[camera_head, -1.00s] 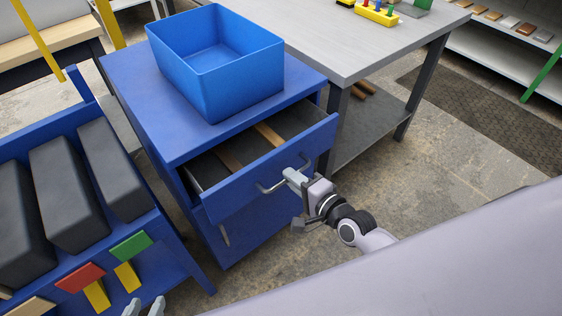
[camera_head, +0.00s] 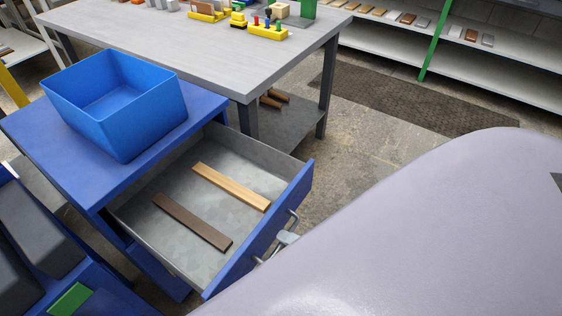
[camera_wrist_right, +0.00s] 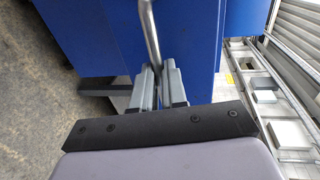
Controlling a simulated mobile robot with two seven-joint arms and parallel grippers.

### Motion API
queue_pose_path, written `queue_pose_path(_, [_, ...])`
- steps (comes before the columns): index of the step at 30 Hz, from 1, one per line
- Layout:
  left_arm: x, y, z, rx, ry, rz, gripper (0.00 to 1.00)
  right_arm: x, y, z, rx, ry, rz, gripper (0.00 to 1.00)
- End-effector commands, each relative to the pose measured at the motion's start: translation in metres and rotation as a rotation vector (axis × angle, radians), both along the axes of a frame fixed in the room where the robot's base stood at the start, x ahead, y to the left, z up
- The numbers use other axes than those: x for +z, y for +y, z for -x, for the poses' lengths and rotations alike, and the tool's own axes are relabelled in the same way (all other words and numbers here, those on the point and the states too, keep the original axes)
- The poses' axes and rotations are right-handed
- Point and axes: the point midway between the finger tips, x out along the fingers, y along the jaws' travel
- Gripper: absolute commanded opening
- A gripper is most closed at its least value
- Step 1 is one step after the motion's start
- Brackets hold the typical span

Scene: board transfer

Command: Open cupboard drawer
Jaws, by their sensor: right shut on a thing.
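The blue cupboard (camera_head: 88,193) stands at the left in the head view. Its top drawer (camera_head: 262,232) is pulled far out, showing a grey inside with a light wooden board (camera_head: 231,187) and a dark brown board (camera_head: 192,221) lying apart on its floor. My right gripper (camera_head: 287,238) is at the drawer front, mostly hidden behind my own body. In the right wrist view my right gripper (camera_wrist_right: 160,80) is shut on the metal drawer handle (camera_wrist_right: 150,30), with the blue drawer front just beyond. My left gripper is not in view.
An open blue bin (camera_head: 120,125) sits on the cupboard top. A grey table (camera_head: 215,50) with small coloured items stands behind. A blue rack with dark blocks is at the lower left. Floor with a dark mat (camera_head: 400,90) is free at right.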

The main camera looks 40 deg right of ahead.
Motion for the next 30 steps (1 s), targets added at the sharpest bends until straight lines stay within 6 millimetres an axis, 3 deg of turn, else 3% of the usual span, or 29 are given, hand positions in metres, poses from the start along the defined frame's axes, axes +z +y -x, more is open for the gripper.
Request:
queue_pose_path(15, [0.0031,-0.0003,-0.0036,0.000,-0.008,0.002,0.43,0.0000,-0.0020,0.0056,0.000,0.000,0.000,0.00])
queue_pose_path(16, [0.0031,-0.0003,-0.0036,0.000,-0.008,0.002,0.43,0.0000,-0.0020,0.0056,0.000,0.000,0.000,0.16])
queue_pose_path(18, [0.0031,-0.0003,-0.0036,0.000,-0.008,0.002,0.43,0.0000,-0.0020,0.0055,0.000,0.000,0.000,0.37])
queue_pose_path(30, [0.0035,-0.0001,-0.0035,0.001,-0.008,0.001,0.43,0.0008,-0.0041,0.0112,0.000,0.001,0.000,0.37])
